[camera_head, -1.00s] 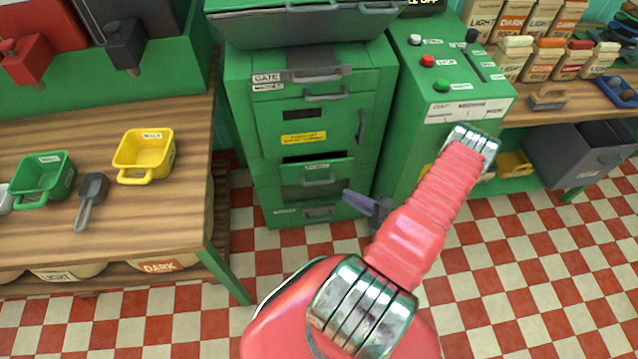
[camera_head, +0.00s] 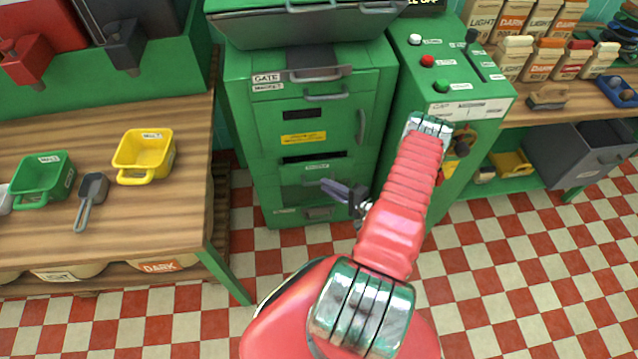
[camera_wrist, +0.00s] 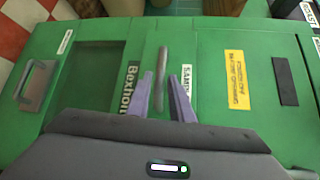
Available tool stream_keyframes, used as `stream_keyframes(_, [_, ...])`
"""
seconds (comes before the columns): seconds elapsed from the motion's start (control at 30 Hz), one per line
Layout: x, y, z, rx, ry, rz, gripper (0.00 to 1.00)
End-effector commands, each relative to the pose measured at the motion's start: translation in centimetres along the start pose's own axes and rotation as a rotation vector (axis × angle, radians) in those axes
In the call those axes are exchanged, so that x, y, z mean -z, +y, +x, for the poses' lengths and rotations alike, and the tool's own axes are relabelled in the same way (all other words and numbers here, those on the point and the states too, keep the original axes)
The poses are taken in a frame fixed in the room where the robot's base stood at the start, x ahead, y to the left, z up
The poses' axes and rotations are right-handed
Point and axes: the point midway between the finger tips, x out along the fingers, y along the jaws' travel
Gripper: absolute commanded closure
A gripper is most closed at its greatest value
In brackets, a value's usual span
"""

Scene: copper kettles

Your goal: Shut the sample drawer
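The sample drawer (camera_head: 292,176) is a green front low in the green cabinet in the head view, with a dark gap above it. How far it stands out is hard to tell. In the wrist view its "SAMPLE" label (camera_wrist: 187,80) and grey bar handle (camera_wrist: 162,60) show, turned sideways. My gripper (camera_head: 326,186) is in front of the drawer in the head view and hides its handle there. In the wrist view my gripper (camera_wrist: 161,76) has its two purple fingers apart, with the handle lined up between the tips. I cannot tell whether they touch it.
Another drawer (camera_head: 288,214) lies below, and a door with a yellow label (camera_head: 304,138) above. A green control console (camera_head: 470,108) stands right of the cabinet. A wooden table (camera_head: 120,220) with scoops stands left. The checkered floor (camera_head: 540,270) is clear at right.

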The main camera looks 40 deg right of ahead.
Motion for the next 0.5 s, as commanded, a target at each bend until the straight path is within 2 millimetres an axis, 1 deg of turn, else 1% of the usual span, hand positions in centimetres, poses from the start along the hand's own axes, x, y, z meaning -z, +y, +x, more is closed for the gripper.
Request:
stream_keyframes(0.1, [-0.1,0.0,1.6,0.000,-0.003,-0.001,0.80])
stream_keyframes(0.23, [-0.1,0.0,3.1,0.000,-0.003,0.000,0.80])
stream_keyframes(0.4, [-0.1,0.0,4.1,0.000,-0.001,0.000,0.80])
stream_keyframes(0.5, [0.0,0.0,4.3,0.000,0.000,0.000,0.80])
